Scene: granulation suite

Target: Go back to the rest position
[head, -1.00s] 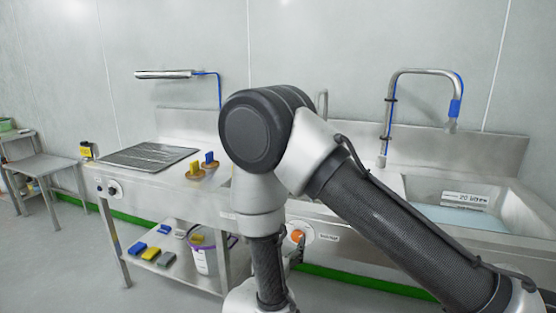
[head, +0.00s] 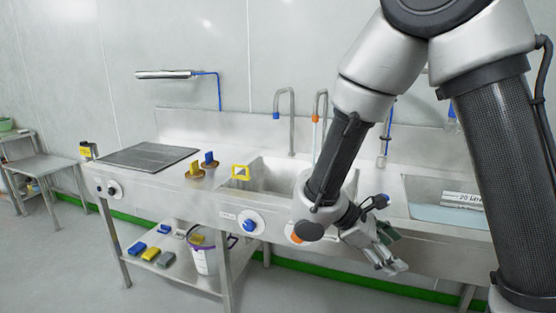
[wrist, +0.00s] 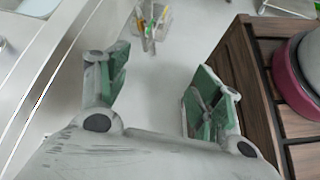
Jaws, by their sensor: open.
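My gripper (head: 388,250) hangs in front of the steel sink counter in the head view, at the right of the middle, with my arm bent down from the upper right. In the wrist view my gripper (wrist: 158,108) shows its two green-padded fingers wide apart. Nothing is between the fingers. The floor lies below them.
The sink counter (head: 170,178) runs along the wall, with a left basin and a right basin holding bluish water (head: 450,215). A bucket (head: 204,260) stands on the lower shelf. A slatted wooden surface (wrist: 262,100) with a dark red round thing (wrist: 292,85) lies close at right in the wrist view.

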